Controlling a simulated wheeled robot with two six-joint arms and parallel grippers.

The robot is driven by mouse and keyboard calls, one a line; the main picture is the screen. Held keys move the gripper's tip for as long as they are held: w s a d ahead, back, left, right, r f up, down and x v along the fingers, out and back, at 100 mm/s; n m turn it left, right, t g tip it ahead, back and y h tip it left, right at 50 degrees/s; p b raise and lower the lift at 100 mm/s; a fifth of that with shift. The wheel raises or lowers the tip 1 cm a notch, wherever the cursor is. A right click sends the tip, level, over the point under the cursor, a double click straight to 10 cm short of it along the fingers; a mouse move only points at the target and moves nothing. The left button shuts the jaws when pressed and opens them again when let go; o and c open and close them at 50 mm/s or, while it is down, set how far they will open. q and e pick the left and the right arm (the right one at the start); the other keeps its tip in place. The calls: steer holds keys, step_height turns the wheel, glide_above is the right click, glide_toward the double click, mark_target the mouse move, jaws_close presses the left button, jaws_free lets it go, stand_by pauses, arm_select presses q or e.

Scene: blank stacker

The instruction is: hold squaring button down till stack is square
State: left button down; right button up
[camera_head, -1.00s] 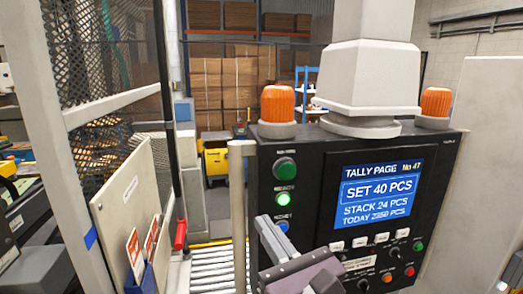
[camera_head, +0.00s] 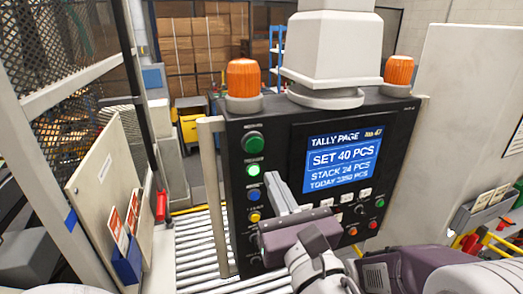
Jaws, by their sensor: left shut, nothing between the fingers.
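The black control panel (camera_head: 236,135) stands ahead of me, with a blue tally screen (camera_head: 342,160) reading SET 40 PCS and STACK 24 PCS. Down its left side run a dark green button (camera_head: 252,142), a lit green button (camera_head: 254,170), a blue button (camera_head: 253,195) and a yellow button (camera_head: 254,217). Their labels are too small to read, so I cannot tell which is the squaring button. No stack shows.
Orange beacons (camera_head: 243,78) stand on the panel top, either side of a pale column (camera_head: 332,50). A roller conveyor (camera_head: 195,250) runs below left. A mesh guard (camera_head: 75,55) and a pale board (camera_head: 95,185) are at the left. A white cabinet (camera_head: 455,120) is at the right.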

mark_target(255, 148)
arm_select(q)
steer(key=p+x, duration=0.1)
steer(key=x, duration=0.4)
steer(key=p+x, duration=0.1)
steer(key=x, duration=0.1)
steer(key=shift+a+r+p, duration=0.1)
steer(key=shift+a+p, duration=0.2)
steer(key=shift+w, duration=0.75)
steer(key=shift+a, duration=0.1)
